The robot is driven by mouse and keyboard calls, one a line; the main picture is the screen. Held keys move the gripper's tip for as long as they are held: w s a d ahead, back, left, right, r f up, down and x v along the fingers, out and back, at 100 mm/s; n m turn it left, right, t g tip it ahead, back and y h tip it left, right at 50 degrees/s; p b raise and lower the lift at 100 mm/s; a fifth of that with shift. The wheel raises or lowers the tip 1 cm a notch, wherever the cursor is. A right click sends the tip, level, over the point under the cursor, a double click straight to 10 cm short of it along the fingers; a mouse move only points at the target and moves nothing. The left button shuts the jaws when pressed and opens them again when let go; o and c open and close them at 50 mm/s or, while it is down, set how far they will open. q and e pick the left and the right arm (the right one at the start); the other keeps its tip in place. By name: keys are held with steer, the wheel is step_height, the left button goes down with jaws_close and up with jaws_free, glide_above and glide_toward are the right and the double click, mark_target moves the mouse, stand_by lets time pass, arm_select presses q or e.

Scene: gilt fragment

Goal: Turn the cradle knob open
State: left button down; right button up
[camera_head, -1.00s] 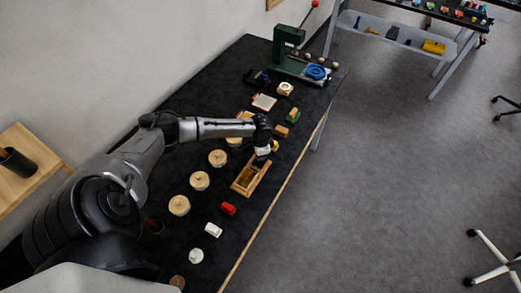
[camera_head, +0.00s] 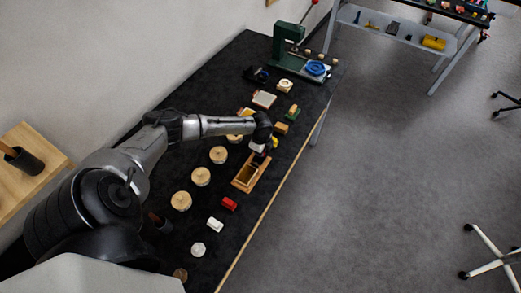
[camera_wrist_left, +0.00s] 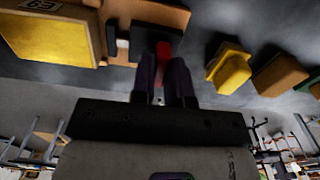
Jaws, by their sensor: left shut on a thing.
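The wooden cradle (camera_head: 239,184) is a long open box on the dark bench in the head view. My left gripper (camera_head: 262,157) is at its far end, pointing down, and hides part of that end. In the left wrist view the two dark fingers (camera_wrist_left: 163,64) are closed on a small red knob (camera_wrist_left: 163,49). The knob stands out from a dark piece at the end of the wooden cradle (camera_wrist_left: 172,17). Most of the knob is hidden between the fingers. My right gripper is in neither view.
Several round wooden pieces (camera_head: 201,176) line the bench left of the cradle. A red block (camera_head: 229,204) and a white block (camera_head: 215,225) lie nearer. A yellow block (camera_wrist_left: 230,70) sits close to the gripper. A green press (camera_head: 287,45) stands at the far end.

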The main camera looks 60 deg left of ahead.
arm_select(q)
steer(key=shift+m, duration=0.4)
steer(key=c, duration=1.1)
jaws_free()
step_height(320, 180, up, 14)
steer(key=shift+f, duration=0.1)
stand_by(0.4)
